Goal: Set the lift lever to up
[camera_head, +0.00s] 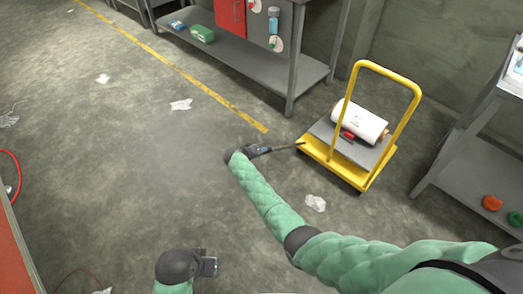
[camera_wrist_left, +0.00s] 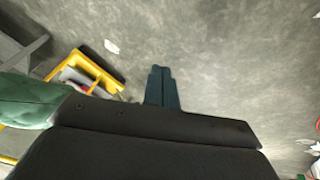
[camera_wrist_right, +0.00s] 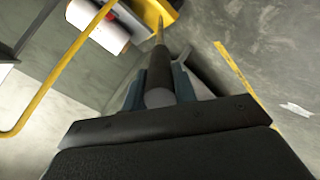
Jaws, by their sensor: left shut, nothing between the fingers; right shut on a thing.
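The yellow cart (camera_head: 378,177) stands on the floor at the right of the head view, with a tall yellow push handle and a dark deck. The lift lever (camera_head: 288,147) is a thin dark rod at the cart's left corner. My right gripper (camera_head: 268,149) is shut on the lever's grip. In the right wrist view the lever (camera_wrist_right: 159,72) runs from between the fingers toward the yellow cart base (camera_wrist_right: 153,12). My left gripper (camera_head: 210,267) is shut and empty, low over the floor near the bottom of the head view. Its closed fingers show in the left wrist view (camera_wrist_left: 161,85).
A white roll (camera_head: 359,122) and a small red item (camera_head: 348,135) lie on the cart's deck. A grey workbench (camera_head: 265,70) stands behind, and a grey shelf (camera_head: 465,160) at the right. Crumpled plastic (camera_head: 316,203) lies near my right arm. Floor at left is mostly clear.

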